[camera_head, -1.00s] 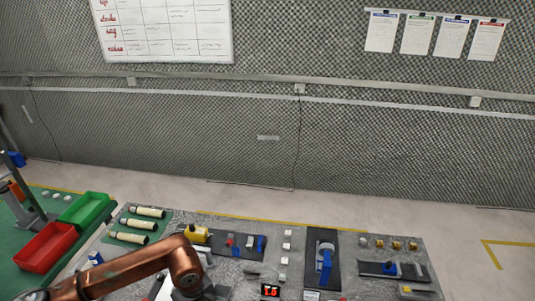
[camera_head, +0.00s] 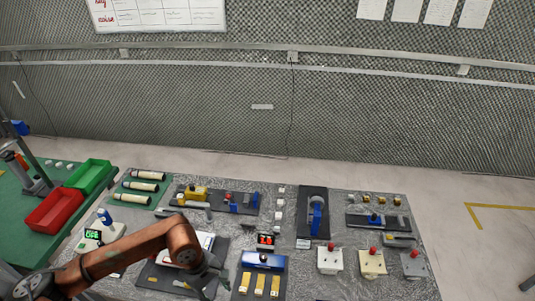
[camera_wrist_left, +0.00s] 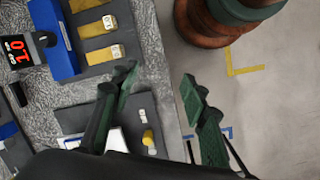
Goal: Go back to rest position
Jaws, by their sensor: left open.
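My left arm comes in from the lower left in the head view. Its copper links bend over the grey worktable (camera_head: 215,246), and its gripper (camera_head: 210,284) hangs at the lower middle, partly cut off by the bottom edge. In the left wrist view the gripper (camera_wrist_left: 160,84) has its two dark green fingers spread apart with nothing between them, across the table's edge with floor beyond. My right gripper is in neither view.
A blue block with yellow pieces (camera_head: 262,262) lies just right of the gripper. Red-topped boxes (camera_head: 372,262) stand further right. Red (camera_head: 54,210) and green (camera_head: 90,176) bins sit on the left. A black-framed blue fixture (camera_head: 314,212) stands behind. Floor at right is clear.

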